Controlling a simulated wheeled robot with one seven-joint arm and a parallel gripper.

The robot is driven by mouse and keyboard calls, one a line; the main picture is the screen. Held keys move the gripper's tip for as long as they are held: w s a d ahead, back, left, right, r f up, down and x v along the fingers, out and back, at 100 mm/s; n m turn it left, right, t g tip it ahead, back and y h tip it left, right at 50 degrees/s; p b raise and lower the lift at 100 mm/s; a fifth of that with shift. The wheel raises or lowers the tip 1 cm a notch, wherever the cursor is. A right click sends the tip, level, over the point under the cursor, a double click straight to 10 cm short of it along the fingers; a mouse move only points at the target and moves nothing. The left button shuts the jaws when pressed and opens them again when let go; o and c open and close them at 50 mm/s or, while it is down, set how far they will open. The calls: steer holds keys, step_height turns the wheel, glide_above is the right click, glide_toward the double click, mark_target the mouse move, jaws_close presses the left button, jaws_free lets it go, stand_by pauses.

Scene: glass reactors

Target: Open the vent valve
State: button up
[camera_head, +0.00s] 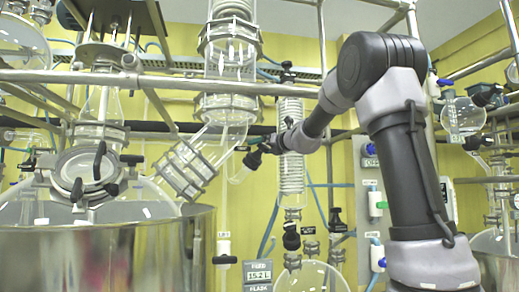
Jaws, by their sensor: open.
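My arm reaches in from the right, and my gripper (257,153) is at the middle of the view, beside the slanted glass pipe and in front of the coil condenser. Its jaws look small and dark and stand apart. Small glass and dark fittings around the jaws overlap them, so I cannot tell whether they touch anything. No valve is clearly readable as the vent valve. A black-capped valve (290,237) sits below the condenser, and a black fitting (287,76) tops it.
A large steel vessel (100,255) with a clamped glass lid stands at left. The slanted glass pipe (188,160) and coil condenser (291,150) crowd the middle. A metal rail (130,78) crosses above. A display panel (258,275) stands low in the middle.

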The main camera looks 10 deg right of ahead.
steer(key=shift+w+a, duration=0.3)
steer(key=shift+w, duration=0.3)
steer(key=c, duration=1.4)
steer(key=shift+n+y, duration=0.4)
steer(key=shift+n, duration=0.2)
